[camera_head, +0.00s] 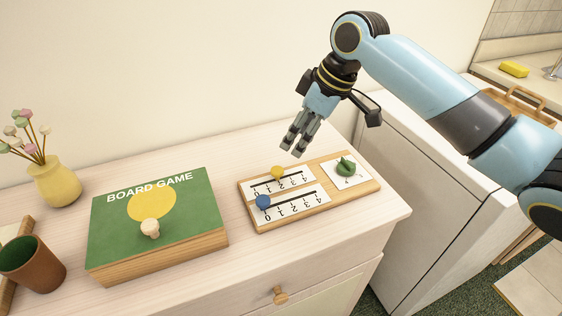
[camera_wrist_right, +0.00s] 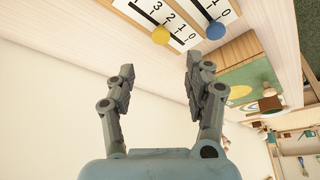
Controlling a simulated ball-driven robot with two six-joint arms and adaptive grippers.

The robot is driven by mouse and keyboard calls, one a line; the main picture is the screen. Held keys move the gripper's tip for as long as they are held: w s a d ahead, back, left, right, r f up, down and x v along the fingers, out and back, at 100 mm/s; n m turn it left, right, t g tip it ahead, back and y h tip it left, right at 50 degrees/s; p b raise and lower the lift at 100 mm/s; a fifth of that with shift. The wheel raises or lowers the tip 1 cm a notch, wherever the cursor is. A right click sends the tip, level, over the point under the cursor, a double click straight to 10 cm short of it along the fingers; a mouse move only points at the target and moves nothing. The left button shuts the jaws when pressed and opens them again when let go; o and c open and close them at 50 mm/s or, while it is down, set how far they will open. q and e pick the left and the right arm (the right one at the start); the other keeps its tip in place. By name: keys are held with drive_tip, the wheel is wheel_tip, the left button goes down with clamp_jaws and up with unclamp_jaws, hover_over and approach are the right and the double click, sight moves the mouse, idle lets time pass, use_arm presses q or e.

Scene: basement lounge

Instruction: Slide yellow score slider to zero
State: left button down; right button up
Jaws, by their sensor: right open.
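The yellow score slider (camera_head: 278,172) is a round knob on the rear scale of a wooden score board (camera_head: 325,199). It stands off the left 0 end of its slot, around the 1 to 2 marks; I cannot tell exactly which. It also shows at the top of the right wrist view (camera_wrist_right: 161,35). My right gripper (camera_head: 292,148) is open and empty, pointing down above and behind the board, slightly right of the yellow knob and apart from it. In the wrist view its two fingers (camera_wrist_right: 157,78) are spread with nothing between them. My left gripper is out of view.
A blue slider (camera_head: 263,201) sits near the 0 end of the front scale. A green pointer (camera_head: 346,166) is at the board's right. The green board game box (camera_head: 190,215), a brown cup (camera_head: 32,265) and a yellow vase (camera_head: 54,182) stand left. The wall is close behind.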

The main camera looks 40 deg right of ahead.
sight(278, 170)
drive_tip(key=x, duration=1)
drive_tip(key=shift+w+a+f+b, duration=0.1)
drive_tip(key=shift+a+f+b, duration=0.1)
drive_tip(key=shift+f+b, duration=0.1)
drive_tip(key=shift+r, duration=0.1)
clamp_jaws()
